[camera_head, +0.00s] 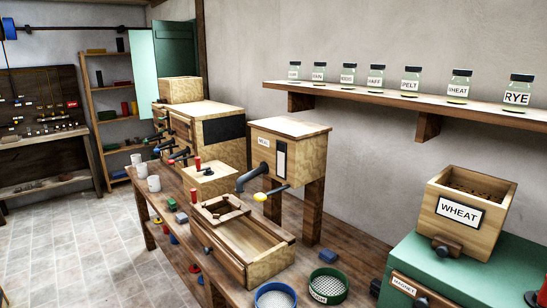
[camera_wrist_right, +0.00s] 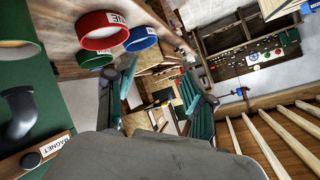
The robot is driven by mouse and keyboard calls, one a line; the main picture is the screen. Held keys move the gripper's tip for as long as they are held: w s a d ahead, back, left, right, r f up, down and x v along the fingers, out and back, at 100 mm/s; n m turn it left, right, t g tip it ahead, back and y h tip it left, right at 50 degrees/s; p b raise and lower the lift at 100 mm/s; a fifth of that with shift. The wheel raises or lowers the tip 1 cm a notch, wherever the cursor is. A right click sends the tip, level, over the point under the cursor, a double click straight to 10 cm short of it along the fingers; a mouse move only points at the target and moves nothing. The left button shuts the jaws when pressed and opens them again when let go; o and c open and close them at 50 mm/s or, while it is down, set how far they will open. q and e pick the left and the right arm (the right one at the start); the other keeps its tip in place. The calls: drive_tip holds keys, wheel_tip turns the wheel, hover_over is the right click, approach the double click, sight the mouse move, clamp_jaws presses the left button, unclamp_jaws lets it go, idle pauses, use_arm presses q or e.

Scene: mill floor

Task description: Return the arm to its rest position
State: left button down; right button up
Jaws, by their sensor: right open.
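My right gripper (camera_wrist_right: 158,68) shows only in the right wrist view. Its two teal-padded fingers stand wide apart, with nothing held between them. The bench and its wooden boxes show in the gap, beyond the fingertips. Neither arm and neither gripper shows in the head view. My left gripper is in no view.
A wooden bench (camera_head: 345,251) carries a blue sieve (camera_head: 276,296), a green sieve (camera_head: 327,287) and a wooden drawer box (camera_head: 262,270). A green cabinet (camera_head: 425,262) bears the wheat box (camera_head: 484,223). A red sieve (camera_wrist_right: 103,30) is left of my fingers; wooden slats (camera_wrist_right: 260,140) are lower right.

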drive_tip(key=s+d+f+n+g+h, duration=0.2)
drive_tip(key=s+d+f+g+h, duration=0.15)
drive_tip(key=s, duration=0.35)
drive_tip(key=s+d+f+n+g+h, duration=0.2)
drive_tip(key=s+d+f+g, duration=0.1)
drive_tip(key=s+d+f, duration=0.3)
drive_tip(key=s+f+g+b, duration=0.1)
drive_tip(key=s+f, duration=0.1)
drive_tip(key=f, duration=1.2)
drive_tip(key=s+f+g, duration=0.1)
drive_tip(key=s+f, duration=0.1)
drive_tip(key=f, duration=1.2)
drive_tip(key=s+d+f+g, duration=0.1)
drive_tip(key=s+d+f, duration=0.1)
drive_tip(key=s+f, duration=1.2)
drive_tip(key=shift+s+d+f+b, duration=0.3)
drive_tip(key=shift+s+f+b, duration=0.05)
drive_tip(key=shift+s, duration=0.5)
drive_tip(key=shift+h, duration=0.25)
